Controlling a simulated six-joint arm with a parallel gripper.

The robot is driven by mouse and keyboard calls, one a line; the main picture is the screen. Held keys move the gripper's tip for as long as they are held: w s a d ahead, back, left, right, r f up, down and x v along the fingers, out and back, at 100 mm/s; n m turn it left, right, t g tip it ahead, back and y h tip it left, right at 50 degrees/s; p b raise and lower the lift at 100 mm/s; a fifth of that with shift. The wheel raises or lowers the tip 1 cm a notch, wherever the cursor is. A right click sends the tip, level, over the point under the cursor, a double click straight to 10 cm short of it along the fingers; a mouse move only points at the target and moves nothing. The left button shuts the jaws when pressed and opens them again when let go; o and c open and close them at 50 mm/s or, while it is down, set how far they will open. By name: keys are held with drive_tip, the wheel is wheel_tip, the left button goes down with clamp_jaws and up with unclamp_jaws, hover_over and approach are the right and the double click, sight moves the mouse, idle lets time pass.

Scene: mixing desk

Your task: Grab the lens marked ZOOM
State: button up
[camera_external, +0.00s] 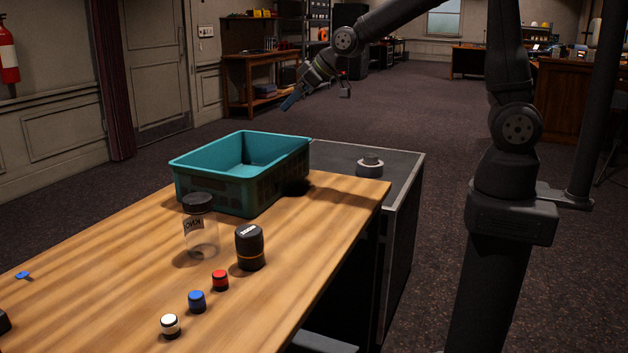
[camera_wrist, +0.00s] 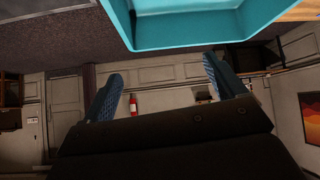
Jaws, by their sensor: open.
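A black cylindrical lens (camera_external: 250,248) with a white marking on its upper part and a thin orange-brown ring near its base stands upright on the wooden desk in the external view. The marking is too small to read surely, but looks like ZOOM. My gripper (camera_external: 290,101) is in the air beyond the teal crate, well away from the lens and higher. In the wrist view my gripper (camera_wrist: 166,92) shows two blue fingers spread wide with nothing between them. The lens is not visible in the wrist view.
A clear jar (camera_external: 201,233) with a dark lid stands close left of the lens. Red (camera_external: 220,281), blue (camera_external: 197,301) and white (camera_external: 171,325) capped small cylinders stand in front. The teal crate (camera_external: 214,188) is behind; it also shows in the wrist view (camera_wrist: 190,40). A grey round object (camera_external: 370,167) sits on the dark side surface.

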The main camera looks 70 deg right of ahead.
drive_tip(key=shift+c, duration=1.3)
drive_tip(key=shift+a, duration=0.1)
drive_tip(key=n+g+h, duration=0.1)
drive_tip(key=n+g, duration=0.8)
drive_tip(key=n, duration=0.3)
hover_over(249, 230)
wheel_tip(249, 230, down, 2)
drive_tip(key=f, duration=1.2)
drive_tip(key=shift+s+a, duration=0.15)
drive_tip(key=shift+s, duration=0.05)
drive_tip(key=shift+w+f, duration=0.15)
drive_tip(key=shift+f, duration=2.6)
